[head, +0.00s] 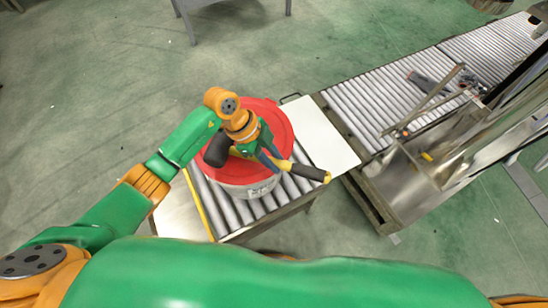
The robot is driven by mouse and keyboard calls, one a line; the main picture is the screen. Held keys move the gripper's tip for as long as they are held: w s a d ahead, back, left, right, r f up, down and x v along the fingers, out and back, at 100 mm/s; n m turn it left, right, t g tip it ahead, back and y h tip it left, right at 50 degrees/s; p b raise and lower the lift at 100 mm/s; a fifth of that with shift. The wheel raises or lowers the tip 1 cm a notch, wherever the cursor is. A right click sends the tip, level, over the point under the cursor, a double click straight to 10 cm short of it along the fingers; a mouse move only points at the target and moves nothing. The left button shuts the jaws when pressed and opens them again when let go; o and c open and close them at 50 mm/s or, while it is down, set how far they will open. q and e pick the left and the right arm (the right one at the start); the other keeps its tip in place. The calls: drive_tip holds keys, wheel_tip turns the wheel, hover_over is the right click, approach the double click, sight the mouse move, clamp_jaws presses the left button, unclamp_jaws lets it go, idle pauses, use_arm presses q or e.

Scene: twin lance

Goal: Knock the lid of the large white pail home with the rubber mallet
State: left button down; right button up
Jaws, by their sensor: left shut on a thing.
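The large white pail (247,190) stands on a short roller conveyor, with only its lower front side visible. Its red lid (283,125) lies on top; whether its rim is seated all round cannot be told. My left gripper (271,158) is above the lid, shut on the handle of the rubber mallet (216,151). The mallet's black head points left over the lid, and its yellow-and-black handle end reaches right, past the pail's edge. The gap between the mallet head and the lid is unclear. My right gripper is not in view.
The pail's roller conveyor (228,210) has pale side plates, one a bare sheet (326,140) to the right. A longer roller line (375,95) with metal framework (440,150) runs to the upper right. A grey stand (189,22) is at the back. Green floor is clear at left.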

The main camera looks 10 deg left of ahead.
use_arm(q)
wheel_tip(320, 180, down, 4)
drive_tip(key=b, duration=0.2)
drive_tip(key=shift+b, duration=0.35)
drive_tip(key=shift+r, duration=0.1)
wheel_tip(320, 180, up, 10)
drive_tip(key=p, duration=1.1)
drive_tip(key=shift+f, duration=0.25)
drive_tip(key=shift+w, duration=0.1)
